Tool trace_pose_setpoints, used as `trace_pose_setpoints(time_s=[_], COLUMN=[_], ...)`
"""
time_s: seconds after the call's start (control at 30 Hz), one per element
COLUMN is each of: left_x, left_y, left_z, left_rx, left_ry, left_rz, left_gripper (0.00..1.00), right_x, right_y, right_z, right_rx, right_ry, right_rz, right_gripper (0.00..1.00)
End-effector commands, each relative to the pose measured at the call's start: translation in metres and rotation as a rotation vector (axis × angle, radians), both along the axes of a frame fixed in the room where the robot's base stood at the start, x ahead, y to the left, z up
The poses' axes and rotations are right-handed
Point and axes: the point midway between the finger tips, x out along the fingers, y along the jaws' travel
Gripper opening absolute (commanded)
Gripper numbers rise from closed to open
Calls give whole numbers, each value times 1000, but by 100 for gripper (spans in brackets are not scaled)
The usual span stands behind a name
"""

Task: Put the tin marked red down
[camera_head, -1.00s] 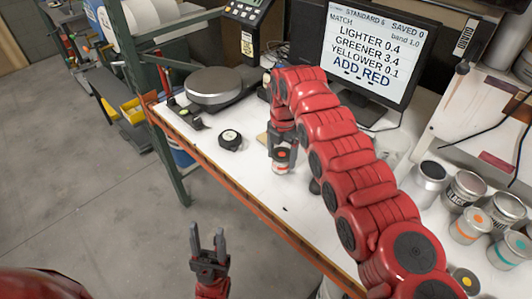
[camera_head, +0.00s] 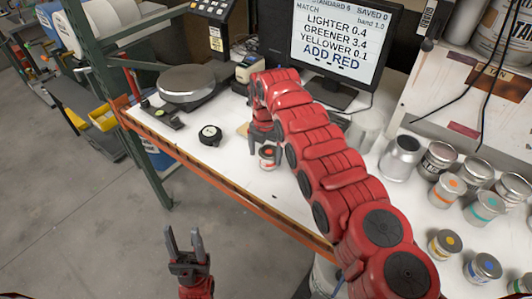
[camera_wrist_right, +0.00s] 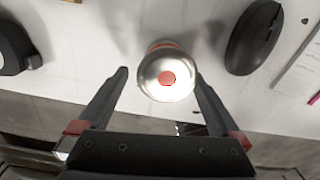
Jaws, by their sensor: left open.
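The tin marked red (camera_head: 268,158) is a small silver tin with a red-orange dot on its lid. It stands upright on the white bench, below my right gripper (camera_head: 264,148). In the right wrist view the tin (camera_wrist_right: 166,90) is between the fingertips of my right gripper (camera_wrist_right: 161,78). The fingers are spread, with a gap at the left finger; the right finger is close to or touching the tin. My left gripper (camera_head: 184,245) is open and empty, in front of the bench over the floor.
A round scale (camera_head: 187,86) and a black round object (camera_head: 210,135) are left on the bench. Several paint tins, including an orange-dotted one (camera_head: 447,190), stand at the right. A monitor (camera_head: 336,45) reading ADD RED stands behind. The bench's orange front edge (camera_head: 225,192) is near.

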Motion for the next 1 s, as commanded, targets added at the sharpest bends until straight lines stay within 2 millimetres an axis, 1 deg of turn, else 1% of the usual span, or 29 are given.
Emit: trace_pose_setpoints(time_s=[0.1,0.17,0.27,0.37,0.4,0.5,0.53,0.57,0.63,0.8,1.0], left_x=[0,0,0,0,0,0,0,0,0,0,0], left_y=[0,0,0,0,0,0,0,0,0,0,0], left_z=[2,-3,-11,-20,-19,-18,-4,4,14,25,26], left_rx=[0,0,0,0,0,0,0,0,0,0,0], left_ry=[0,0,0,0,0,0,0,0,-1,0,0], left_rz=[0,0,0,0,0,0,0,0,0,0,0], left_gripper=[50,50,50,50,50,50,50,50,50,50,50], right_x=[0,1,2,1,1,1,0,0,0,0,0], right_y=[-1,-1,-2,1,2,2,2,1,1,0,0], right_z=[2,6,23,44,56,77,91,99,110,121,121], right_rx=[0,0,1,0,1,2,2,2,2,0,0], right_ry=[0,-1,-7,-6,-5,-6,-3,-2,-1,1,1], right_rz=[-1,-2,-4,0,1,0,0,-1,-1,-1,-1], right_gripper=[100,100,100,100,100,100,100,100,100,100,100])
